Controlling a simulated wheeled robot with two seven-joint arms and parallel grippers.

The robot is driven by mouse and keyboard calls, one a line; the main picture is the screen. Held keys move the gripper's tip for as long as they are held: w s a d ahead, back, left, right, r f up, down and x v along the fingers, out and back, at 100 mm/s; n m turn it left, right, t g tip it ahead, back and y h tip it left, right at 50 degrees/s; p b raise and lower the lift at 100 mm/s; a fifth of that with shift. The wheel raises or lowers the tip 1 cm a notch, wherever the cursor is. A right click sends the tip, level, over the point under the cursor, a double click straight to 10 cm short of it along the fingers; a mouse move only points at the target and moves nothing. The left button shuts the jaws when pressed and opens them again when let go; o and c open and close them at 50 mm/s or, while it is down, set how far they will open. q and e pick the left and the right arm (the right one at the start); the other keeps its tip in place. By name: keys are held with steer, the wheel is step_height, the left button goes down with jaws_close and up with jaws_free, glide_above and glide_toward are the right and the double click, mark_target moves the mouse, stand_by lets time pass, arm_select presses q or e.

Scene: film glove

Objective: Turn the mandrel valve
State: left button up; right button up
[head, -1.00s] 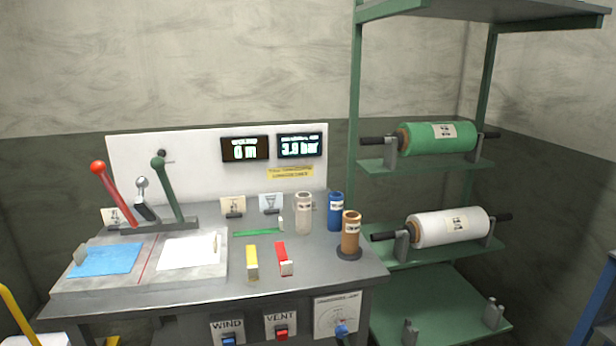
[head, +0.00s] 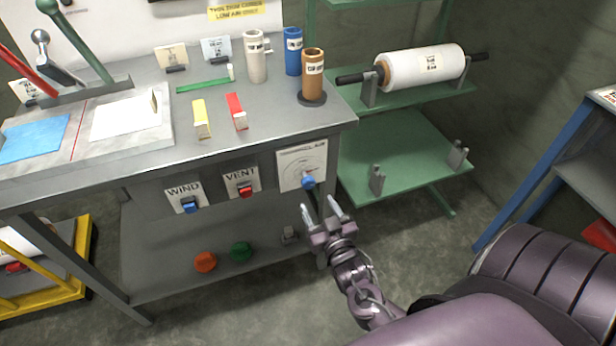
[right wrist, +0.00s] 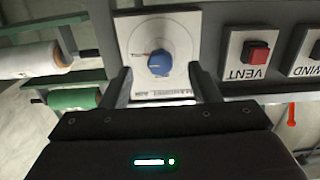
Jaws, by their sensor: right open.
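The mandrel valve is a blue knob (head: 308,182) on a white dial plate (head: 292,166) at the right end of the bench's front. My right gripper (head: 323,207) is open just below and in front of the knob in the head view. In the right wrist view the blue knob (right wrist: 160,63) shows ahead, between the two open fingers (right wrist: 162,85), on its white plate (right wrist: 185,22). The fingers appear apart from the knob. A small mark on the knob points toward the upper left there. My left gripper is not in view.
A red VENT button (head: 245,189) and a blue WIND button (head: 189,206) sit left of the valve. The bench top (head: 265,125) above holds core tubes and blocks. A green rack (head: 400,150) stands to the right. The lower shelf (head: 180,270) holds coloured knobs.

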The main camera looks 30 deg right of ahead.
mark_target(310, 186)
steer(key=shift+w+d+r, duration=0.25)
steer(key=shift+w+r, duration=0.35)
steer(key=shift+r, duration=0.2)
steer(key=x, duration=0.6)
steer(key=shift+w, duration=0.25)
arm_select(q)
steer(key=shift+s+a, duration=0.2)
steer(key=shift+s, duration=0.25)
arm_select(e)
steer(key=shift+w, duration=0.1)
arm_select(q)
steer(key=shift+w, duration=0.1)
arm_select(e)
steer(key=c, duration=1)
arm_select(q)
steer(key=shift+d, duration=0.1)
arm_select(e)
steer(key=shift+o, duration=0.2)
